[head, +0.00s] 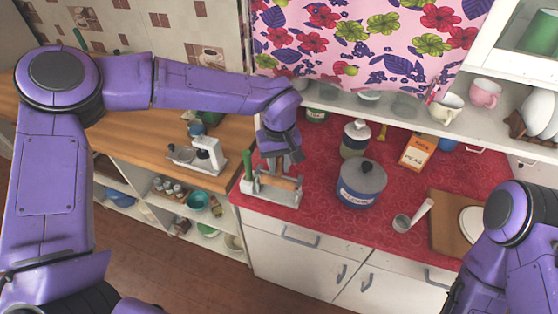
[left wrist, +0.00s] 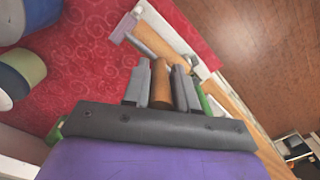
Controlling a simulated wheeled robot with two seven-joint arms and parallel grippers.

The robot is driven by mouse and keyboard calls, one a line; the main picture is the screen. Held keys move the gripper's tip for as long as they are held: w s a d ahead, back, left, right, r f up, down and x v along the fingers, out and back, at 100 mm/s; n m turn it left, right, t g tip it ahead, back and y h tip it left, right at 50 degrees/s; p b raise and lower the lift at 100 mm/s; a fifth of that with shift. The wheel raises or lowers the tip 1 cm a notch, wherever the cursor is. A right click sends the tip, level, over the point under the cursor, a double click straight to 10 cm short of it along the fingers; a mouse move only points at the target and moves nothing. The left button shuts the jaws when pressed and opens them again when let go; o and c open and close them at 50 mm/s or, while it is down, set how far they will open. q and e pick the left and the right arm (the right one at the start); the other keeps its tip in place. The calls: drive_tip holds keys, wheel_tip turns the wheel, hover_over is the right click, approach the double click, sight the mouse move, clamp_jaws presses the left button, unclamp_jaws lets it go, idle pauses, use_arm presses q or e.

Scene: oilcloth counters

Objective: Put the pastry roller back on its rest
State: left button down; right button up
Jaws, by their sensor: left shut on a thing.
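The rest (head: 270,196) is a pale grey stand with short uprights near the left front corner of the red counter. My left gripper (head: 286,160) is directly above it, pointing down. In the left wrist view, my left gripper's fingers are shut on the wooden pastry roller (left wrist: 161,84), which shows as a brown cylinder between them. An orange-brown wooden bar (head: 284,182) shows at the rest, below the fingers; I cannot tell whether roller and rest touch. A green handle-like piece (head: 248,163) stands at the rest's left end. My right gripper is out of view.
A blue-grey lidded pot (head: 361,186) stands right of the rest, with a jar (head: 355,139) behind it. A white scale (head: 200,157) stands on the wooden counter at left.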

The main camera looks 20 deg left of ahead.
sight(279, 173)
use_arm(q)
drive_tip(key=shift+f, duration=0.55)
drive_tip(key=shift+f, duration=0.85)
drive_tip(key=shift+f, duration=0.5)
drive_tip(key=c, duration=0.8)
unclamp_jaws()
